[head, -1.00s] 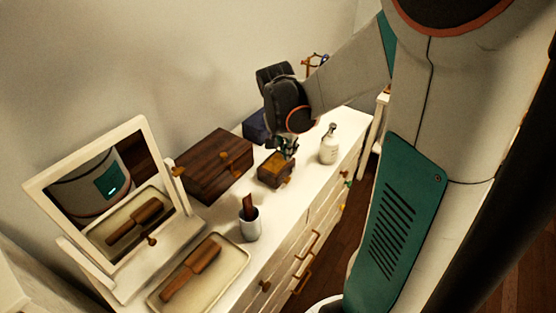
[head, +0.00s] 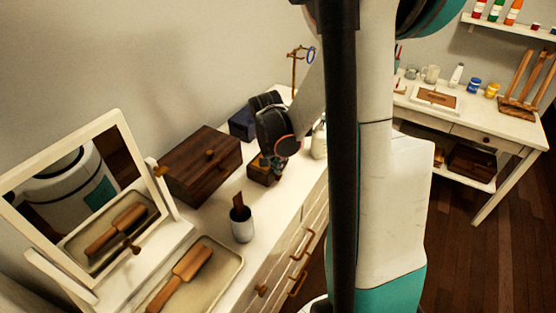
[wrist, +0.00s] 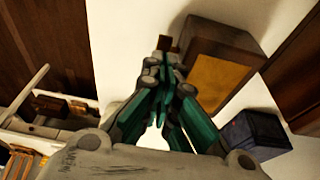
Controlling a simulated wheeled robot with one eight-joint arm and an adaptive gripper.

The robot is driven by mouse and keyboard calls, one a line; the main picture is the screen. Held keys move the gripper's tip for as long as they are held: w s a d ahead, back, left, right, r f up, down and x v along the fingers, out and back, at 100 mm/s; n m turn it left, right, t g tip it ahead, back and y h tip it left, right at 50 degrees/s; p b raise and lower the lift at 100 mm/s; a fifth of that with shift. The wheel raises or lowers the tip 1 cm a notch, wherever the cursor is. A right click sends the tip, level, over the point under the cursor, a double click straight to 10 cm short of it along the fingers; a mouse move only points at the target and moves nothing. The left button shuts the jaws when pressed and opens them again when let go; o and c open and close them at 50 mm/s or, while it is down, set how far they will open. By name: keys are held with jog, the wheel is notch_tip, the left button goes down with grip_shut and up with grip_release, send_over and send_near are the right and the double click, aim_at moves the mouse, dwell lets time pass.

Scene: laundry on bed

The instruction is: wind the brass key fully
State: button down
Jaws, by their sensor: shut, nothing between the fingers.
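A small wooden box (head: 257,176) with an amber panel stands on the white dresser, partly hidden by my gripper in the head view. In the wrist view the box (wrist: 228,48) is close, up and right of the fingers. A small brown piece (wrist: 165,43) juts from its left side near my fingertips. It may be the brass key, but I cannot tell for sure. My gripper (wrist: 160,62) is shut and empty, its green fingers together beside the box. In the head view my gripper (head: 268,163) is right over the box. Whether the fingertips touch it is unclear.
A larger dark wooden box (head: 200,165) and a navy box (head: 241,124) stand behind. A white bottle (head: 319,145) stands just right of my gripper.

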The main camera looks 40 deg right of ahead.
jog(key=shift+d+f, duration=0.2)
jog(key=shift+f, duration=0.4)
jog(key=shift+f, duration=0.1)
jog(key=shift+w+d+f+b, duration=0.1)
jog(key=shift+f+b, duration=0.15)
jog(key=shift+b, duration=0.15)
jog(key=shift+d+f, duration=0.2)
jog(key=shift+y, duration=0.5)
jog(key=shift+d+f+b, duration=0.1)
jog(key=shift+d+b, duration=0.05)
jog(key=shift+b, duration=0.15)
jog(key=shift+a, duration=0.2)
